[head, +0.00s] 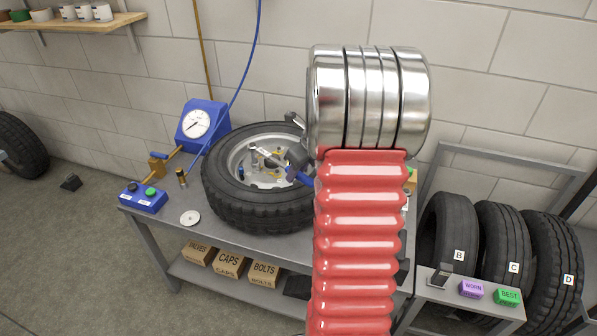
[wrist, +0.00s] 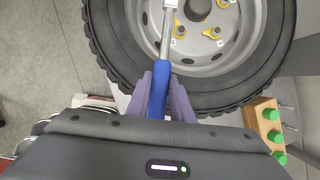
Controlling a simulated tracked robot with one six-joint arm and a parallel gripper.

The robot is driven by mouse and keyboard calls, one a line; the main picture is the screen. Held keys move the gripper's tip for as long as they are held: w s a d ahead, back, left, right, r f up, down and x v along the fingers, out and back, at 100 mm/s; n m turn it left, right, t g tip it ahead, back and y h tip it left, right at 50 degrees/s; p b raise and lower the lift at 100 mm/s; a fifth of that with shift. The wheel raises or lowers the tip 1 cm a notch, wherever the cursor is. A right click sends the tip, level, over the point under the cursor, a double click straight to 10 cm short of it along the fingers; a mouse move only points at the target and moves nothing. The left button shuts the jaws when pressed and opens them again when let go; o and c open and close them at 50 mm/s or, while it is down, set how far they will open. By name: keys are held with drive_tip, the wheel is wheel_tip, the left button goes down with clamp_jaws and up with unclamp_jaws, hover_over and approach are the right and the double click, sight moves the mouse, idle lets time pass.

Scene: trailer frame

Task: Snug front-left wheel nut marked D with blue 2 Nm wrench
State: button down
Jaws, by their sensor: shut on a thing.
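My gripper (wrist: 160,92) is shut on the blue handle of the wrench (wrist: 158,88), which shows between its two fingers in the wrist view. The wrench's silver shaft points up over the wheel rim (wrist: 205,62), and its head is near the top edge of that view. Yellow-marked wheel nuts (wrist: 211,32) sit on the rim; their small letters are too blurred to read, so I cannot tell which is D. In the head view the wheel (head: 262,218) lies flat on the bench, and the wrench handle (head: 299,176) shows beside my arm, which hides the wheel's right side.
A gauge (head: 197,124) stands behind the wheel, and a blue button box (head: 144,197) is at left. Labelled boxes (head: 230,264) are on the lower shelf. Tyres (head: 503,240) stand in a rack at right. Green-capped items (wrist: 274,136) stand on a wooden block in the wrist view.

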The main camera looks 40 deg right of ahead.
drive_tip(key=shift+a, duration=0.35)
drive_tip(key=shift+w+a+m+h, duration=0.15)
drive_tip(key=shift+a+m+h, duration=0.25)
drive_tip(key=shift+a+m, duration=0.95)
drive_tip(key=shift+a+n, duration=0.25)
drive_tip(key=shift+a, duration=0.05)
drive_tip(key=shift+w+a+m+h, duration=0.2)
drive_tip(key=shift+a+m, duration=0.25)
drive_tip(key=shift+a, duration=0.3)
drive_tip(key=shift+w+a+m+h, duration=0.2)
drive_tip(key=shift+a+m, duration=0.25)
drive_tip(key=shift+a, duration=0.25)
drive_tip(key=shift+s+d+n+y, duration=0.2)
drive_tip(key=shift+d+n, duration=0.25)
drive_tip(key=shift+d, duration=0.35)
drive_tip(key=shift+s+d+n+y, duration=0.2)
drive_tip(key=shift+d+n, duration=0.25)
drive_tip(key=shift+d, duration=0.3)
